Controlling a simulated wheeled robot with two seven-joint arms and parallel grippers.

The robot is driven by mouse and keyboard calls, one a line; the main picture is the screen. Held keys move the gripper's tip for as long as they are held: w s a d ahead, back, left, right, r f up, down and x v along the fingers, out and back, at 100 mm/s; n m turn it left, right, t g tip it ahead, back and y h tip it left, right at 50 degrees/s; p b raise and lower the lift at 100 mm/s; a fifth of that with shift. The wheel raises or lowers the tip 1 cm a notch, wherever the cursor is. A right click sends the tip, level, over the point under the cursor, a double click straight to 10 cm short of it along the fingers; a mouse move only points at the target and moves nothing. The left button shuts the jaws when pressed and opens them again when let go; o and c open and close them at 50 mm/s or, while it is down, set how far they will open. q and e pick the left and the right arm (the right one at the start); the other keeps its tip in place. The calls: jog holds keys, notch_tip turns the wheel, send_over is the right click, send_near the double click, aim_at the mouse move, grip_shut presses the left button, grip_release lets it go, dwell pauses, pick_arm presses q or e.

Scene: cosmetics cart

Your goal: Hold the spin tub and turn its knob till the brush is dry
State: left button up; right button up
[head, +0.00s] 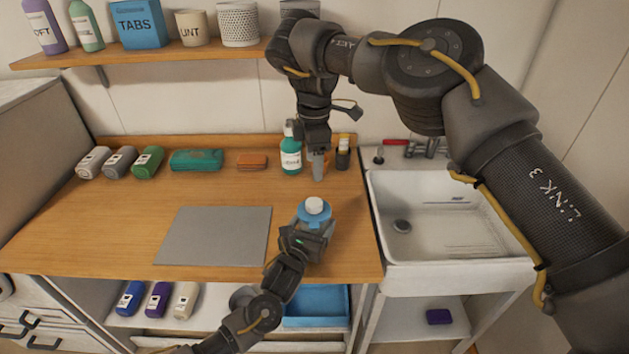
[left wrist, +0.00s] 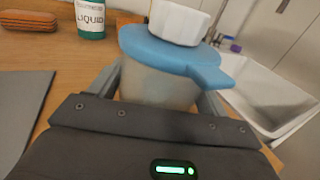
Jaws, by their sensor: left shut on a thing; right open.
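The spin tub (head: 314,212) stands on the wooden counter near its front edge, with a blue lid and a white knob (head: 315,204) on top. In the left wrist view the tub (left wrist: 160,85) has a translucent body, and its white knob (left wrist: 178,22) sits on the blue lid. My left gripper (head: 313,232) is shut on the tub's body, one finger on each side. My right gripper (head: 317,168) is open, pointing down above the counter behind the tub, apart from the knob. The brush is not visible; the tub's inside is hidden.
A green bottle (head: 291,152) and a dark holder (head: 343,155) stand close by my right gripper. A grey mat (head: 215,236) lies left of the tub. The sink (head: 445,225) is to the right. A shelf (head: 150,56) runs above the counter.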

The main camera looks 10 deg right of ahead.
aim_at(314, 202)
dwell(0.5)
notch_tip(314, 202, down, 12)
dwell(0.5)
jog(key=c, duration=1)
